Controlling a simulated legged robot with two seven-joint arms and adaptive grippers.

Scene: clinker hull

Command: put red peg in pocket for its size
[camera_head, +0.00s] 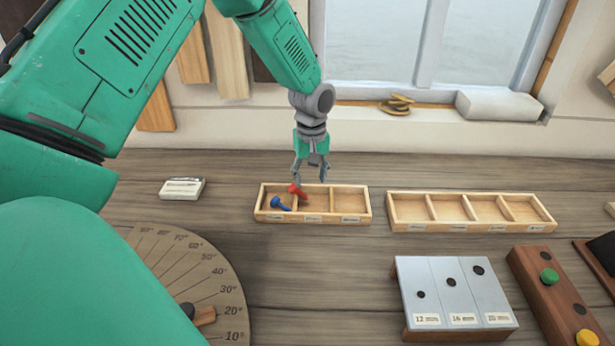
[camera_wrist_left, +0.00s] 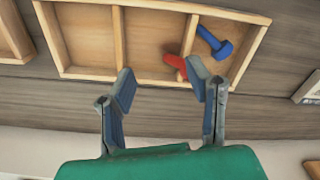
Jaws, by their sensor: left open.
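The red peg (camera_head: 297,191) lies in the small wooden tray (camera_head: 262,212), at the divider between its left and middle compartments. In the left wrist view the red peg (camera_wrist_left: 174,65) is partly hidden by a finger and the divider. A blue peg (camera_head: 281,204) lies in the left compartment and also shows in the wrist view (camera_wrist_left: 215,43). My left gripper (camera_head: 310,176) is open and empty, pointing down just above the tray. In the wrist view its fingers (camera_wrist_left: 161,82) stand apart, one close to the red peg. My right gripper is out of view.
A longer wooden tray (camera_head: 470,226) with several empty labelled compartments stands to the right. A grey block (camera_head: 448,293) with holes marked 12, 16 and 20 sits in front. A wooden strip (camera_head: 540,285) holds green and yellow pegs. A round angle dial (camera_head: 165,262) lies at left.

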